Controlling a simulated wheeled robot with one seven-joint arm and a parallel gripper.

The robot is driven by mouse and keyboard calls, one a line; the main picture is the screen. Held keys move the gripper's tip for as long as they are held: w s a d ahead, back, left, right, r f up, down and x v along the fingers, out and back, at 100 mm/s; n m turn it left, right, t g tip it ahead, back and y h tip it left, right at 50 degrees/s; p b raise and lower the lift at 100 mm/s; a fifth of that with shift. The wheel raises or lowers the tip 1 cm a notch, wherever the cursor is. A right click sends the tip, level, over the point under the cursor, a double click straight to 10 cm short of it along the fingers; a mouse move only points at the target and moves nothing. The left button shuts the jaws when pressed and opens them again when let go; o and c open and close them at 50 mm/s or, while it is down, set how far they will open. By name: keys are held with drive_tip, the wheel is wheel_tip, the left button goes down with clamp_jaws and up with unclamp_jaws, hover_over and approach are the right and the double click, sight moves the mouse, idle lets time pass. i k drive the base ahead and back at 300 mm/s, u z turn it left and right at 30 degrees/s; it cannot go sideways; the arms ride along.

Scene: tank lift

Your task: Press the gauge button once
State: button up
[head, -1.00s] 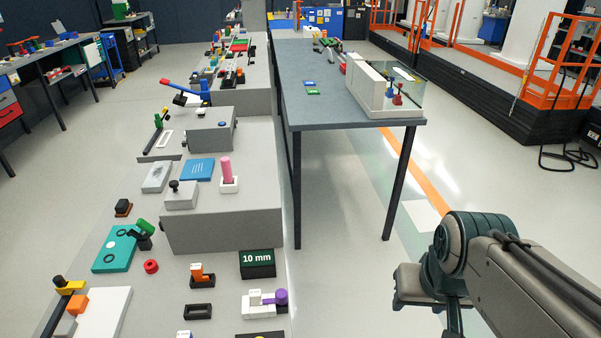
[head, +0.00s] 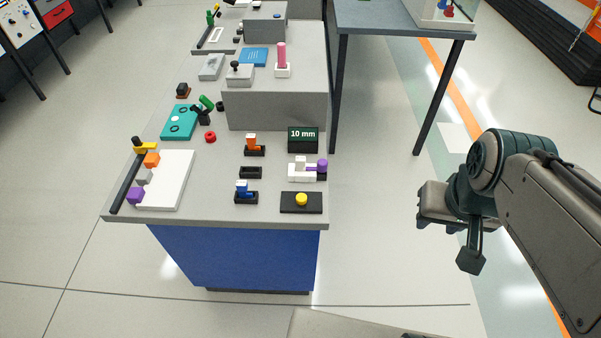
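A yellow round button (head: 301,199) sits on a dark flat plate at the front right corner of the grey bench (head: 230,213). A dark block (head: 303,139) reading "10 mm" stands behind it. Between them is a white stepped piece (head: 301,171) with a purple knob (head: 322,164). I cannot tell which of these is the gauge. My gripper (head: 470,260) hangs at the end of my arm, right of the bench and apart from it over open floor. Its fingers are not clear, and nothing is visibly held.
Small dark holders with orange (head: 252,142) and blue (head: 242,188) pieces stand left of the button. A white board (head: 170,180) lies at the front left. A raised grey block (head: 275,108) stands behind. A tall table (head: 400,22) is at the back right. The floor right of the bench is clear.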

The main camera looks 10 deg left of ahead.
sight(302, 198)
drive_tip(key=u, duration=1.15)
drive_tip(key=i, duration=0.65)
drive_tip(key=z, duration=0.25)
